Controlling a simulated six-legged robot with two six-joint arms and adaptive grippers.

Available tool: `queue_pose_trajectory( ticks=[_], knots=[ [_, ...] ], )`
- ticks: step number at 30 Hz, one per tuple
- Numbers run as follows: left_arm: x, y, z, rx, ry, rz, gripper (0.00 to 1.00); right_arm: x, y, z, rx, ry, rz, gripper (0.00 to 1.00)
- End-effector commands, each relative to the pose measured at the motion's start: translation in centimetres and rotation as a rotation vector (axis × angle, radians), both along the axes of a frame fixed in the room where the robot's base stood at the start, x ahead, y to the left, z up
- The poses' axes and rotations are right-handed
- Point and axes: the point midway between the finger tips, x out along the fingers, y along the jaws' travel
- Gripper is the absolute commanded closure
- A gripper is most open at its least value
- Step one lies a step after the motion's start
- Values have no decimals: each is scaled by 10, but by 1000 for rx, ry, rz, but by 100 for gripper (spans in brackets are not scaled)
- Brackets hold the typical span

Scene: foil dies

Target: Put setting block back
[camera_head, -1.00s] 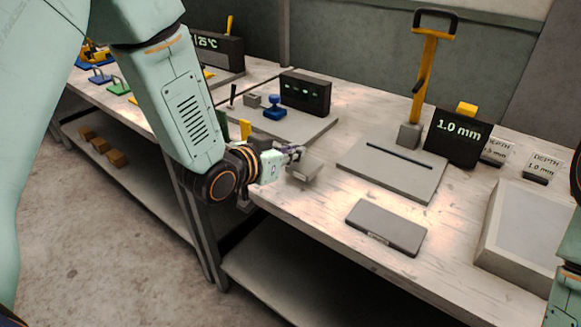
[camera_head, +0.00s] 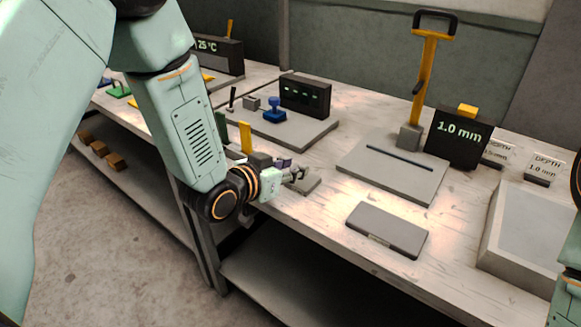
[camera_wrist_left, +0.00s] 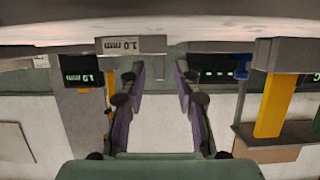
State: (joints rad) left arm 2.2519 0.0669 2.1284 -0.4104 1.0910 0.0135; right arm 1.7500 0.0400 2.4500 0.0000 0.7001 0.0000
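A grey block (camera_head: 308,186), likely the setting block, lies on the near edge of the workbench. My left gripper (camera_head: 298,173) is just above it and hides part of it. In the left wrist view, which is upside down, a grey block labelled 1.0 mm (camera_wrist_left: 130,45) sits near the fingertips. The fingers of my left gripper (camera_wrist_left: 159,70) are spread there, with nothing visible between them. My right gripper is out of view.
A grey slotted plate (camera_head: 392,170) and black 1.0 mm display (camera_head: 458,137) stand behind. A flat dark-grey plate (camera_head: 387,229) lies right of the block; a tray (camera_head: 490,245) is further right. A yellow bar (camera_head: 245,137) stands behind my left gripper.

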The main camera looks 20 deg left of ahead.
Motion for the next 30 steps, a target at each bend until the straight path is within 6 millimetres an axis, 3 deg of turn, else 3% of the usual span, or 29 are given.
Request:
queue_pose_trajectory(
  ticks=[9, 20, 30],
  knots=[
    [-2, 1, 5, -1, 0, 1, 68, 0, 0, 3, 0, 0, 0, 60],
    [-56, 21, 27, -7, 0, 3, 68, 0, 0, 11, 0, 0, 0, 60],
    [-89, 34, 39, -5, 3, 6, 68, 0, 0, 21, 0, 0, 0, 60]
  ],
)
